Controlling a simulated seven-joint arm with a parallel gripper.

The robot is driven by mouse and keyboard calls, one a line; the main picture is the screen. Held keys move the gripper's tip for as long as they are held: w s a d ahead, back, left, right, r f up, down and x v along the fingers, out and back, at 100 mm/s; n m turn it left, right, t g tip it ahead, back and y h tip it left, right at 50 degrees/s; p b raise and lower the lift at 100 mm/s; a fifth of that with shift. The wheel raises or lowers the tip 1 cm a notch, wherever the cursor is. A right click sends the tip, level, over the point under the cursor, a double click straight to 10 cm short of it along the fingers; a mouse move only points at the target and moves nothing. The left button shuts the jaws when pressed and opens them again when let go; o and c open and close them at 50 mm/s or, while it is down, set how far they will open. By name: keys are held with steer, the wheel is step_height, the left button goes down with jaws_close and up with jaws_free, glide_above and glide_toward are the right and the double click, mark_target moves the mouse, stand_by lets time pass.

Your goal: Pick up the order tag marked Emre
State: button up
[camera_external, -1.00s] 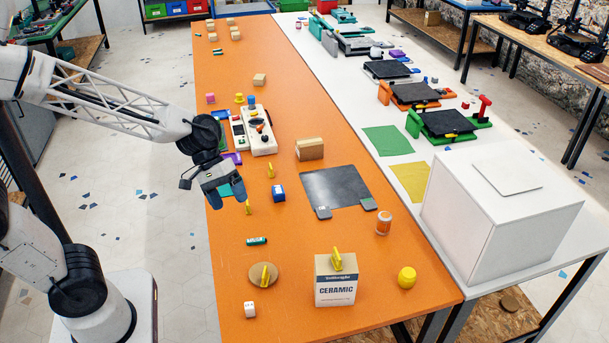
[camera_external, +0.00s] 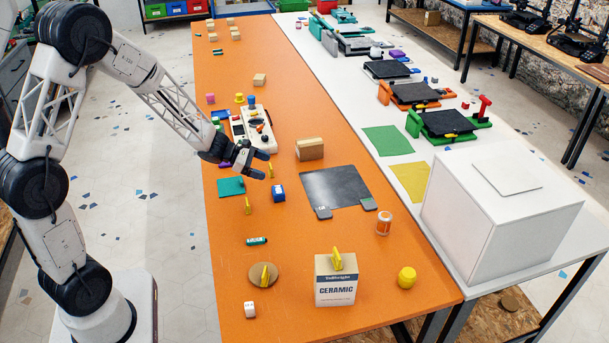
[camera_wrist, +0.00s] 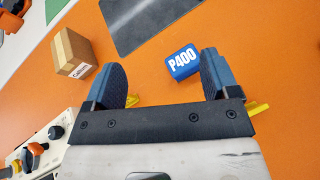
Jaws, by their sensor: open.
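No tag with a readable name Emre shows in either view. Upright yellow pieces stand on the orange table: one close to my gripper (camera_external: 270,171), another farther left (camera_external: 248,205), one on a round brown disc (camera_external: 265,275) and one on the CERAMIC box (camera_external: 338,260). I cannot tell whether any is the order tag. In the wrist view yellow parts show behind the left finger (camera_wrist: 132,99) and the right finger (camera_wrist: 258,107), partly hidden. My gripper (camera_external: 262,164) is open and empty above the table; its blue fingers (camera_wrist: 162,72) show in the wrist view.
A blue P400 block (camera_wrist: 183,63) lies beyond the fingers. A wooden block (camera_wrist: 72,53), a dark mat (camera_external: 337,186) and a white control box (camera_external: 258,138) are nearby. A green-blue sheet (camera_external: 231,187) lies left.

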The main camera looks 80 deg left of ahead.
mark_target(270, 166)
steer(key=a+f+n+y, duration=0.1)
steer(key=a+f+n, duration=0.1)
steer(key=a, duration=0.1)
steer(key=s+a+f+n+y, duration=0.1)
steer(key=a+f+n, duration=0.1)
steer(key=a, duration=0.2)
steer(key=s+a+f+n+t+y, duration=0.1)
steer(key=a+f+n, duration=0.1)
steer(key=a+f, duration=0.1)
steer(key=shift+s+a+y, duration=0.15)
steer(key=shift+a+y, duration=0.25)
steer(key=shift+a, duration=0.3)
steer(key=shift+x, duration=1.3)
steer(key=shift+d, duration=0.1)
steer(key=shift+x, duration=2.6)
steer(key=shift+r, duration=0.15)
steer(key=c, duration=1)
